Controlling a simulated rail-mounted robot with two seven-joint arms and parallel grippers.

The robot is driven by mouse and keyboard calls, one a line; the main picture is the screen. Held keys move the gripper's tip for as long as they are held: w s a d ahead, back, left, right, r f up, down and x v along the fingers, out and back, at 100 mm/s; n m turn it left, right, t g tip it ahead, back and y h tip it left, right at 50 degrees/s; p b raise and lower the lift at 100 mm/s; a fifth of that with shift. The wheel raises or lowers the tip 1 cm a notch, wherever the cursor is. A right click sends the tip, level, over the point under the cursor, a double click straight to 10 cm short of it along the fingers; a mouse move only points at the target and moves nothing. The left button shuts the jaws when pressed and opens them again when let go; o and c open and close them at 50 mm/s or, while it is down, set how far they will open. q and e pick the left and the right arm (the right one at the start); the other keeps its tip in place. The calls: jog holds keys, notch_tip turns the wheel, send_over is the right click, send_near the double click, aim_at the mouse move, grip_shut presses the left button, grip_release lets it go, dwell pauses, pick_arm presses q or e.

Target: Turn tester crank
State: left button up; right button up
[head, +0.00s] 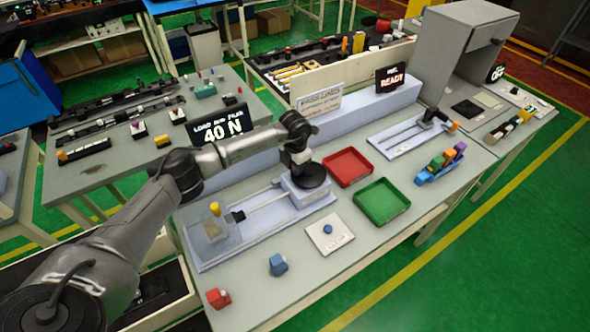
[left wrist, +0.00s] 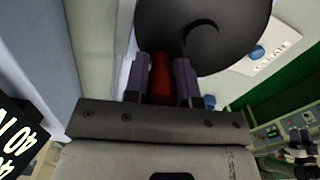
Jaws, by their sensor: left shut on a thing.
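The tester (head: 205,258) is a pale blue-grey base with a slide rod and a carriage. My left gripper (head: 300,166) is over the disc's left rim. In the left wrist view its two fingers (left wrist: 160,82) are shut on the red crank handle (left wrist: 160,74) beside the disc. The handle is hidden in the head view. My right gripper is not in view.
A red tray (head: 329,180) and a green tray (head: 362,222) lie right of the tester. Signs read 40 N (head: 222,129) and READY (head: 391,80).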

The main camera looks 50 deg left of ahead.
pick_arm(q)
jog(key=o, duration=0.9)
notch_tip(320, 180, up, 12)
jog(key=shift+r, duration=0.95)
